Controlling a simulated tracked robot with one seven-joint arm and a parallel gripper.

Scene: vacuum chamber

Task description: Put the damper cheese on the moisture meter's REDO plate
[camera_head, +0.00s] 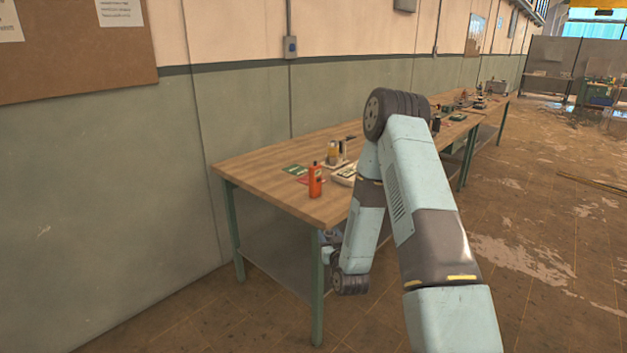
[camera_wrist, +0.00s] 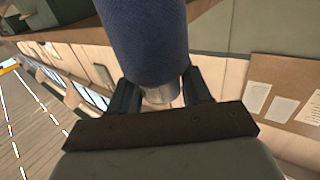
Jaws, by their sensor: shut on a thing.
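A blue yarn cheese (camera_wrist: 145,40) with a pale tube end fills the top middle of the wrist view. My gripper (camera_wrist: 162,92) is shut on that tube end, a dark finger on each side. I cannot tell whether this is the damper cheese. In the head view my arm bends down beside the table's near end, and my gripper cannot be made out clearly there. On the table lie a green plate (camera_head: 294,169) and a red plate (camera_head: 306,181), their lettering too small to read. The moisture meter cannot be identified for certain.
A yellow and dark item (camera_head: 334,152) and a white item (camera_head: 345,173) are close by. More objects lie further along. The table's near left end is bare.

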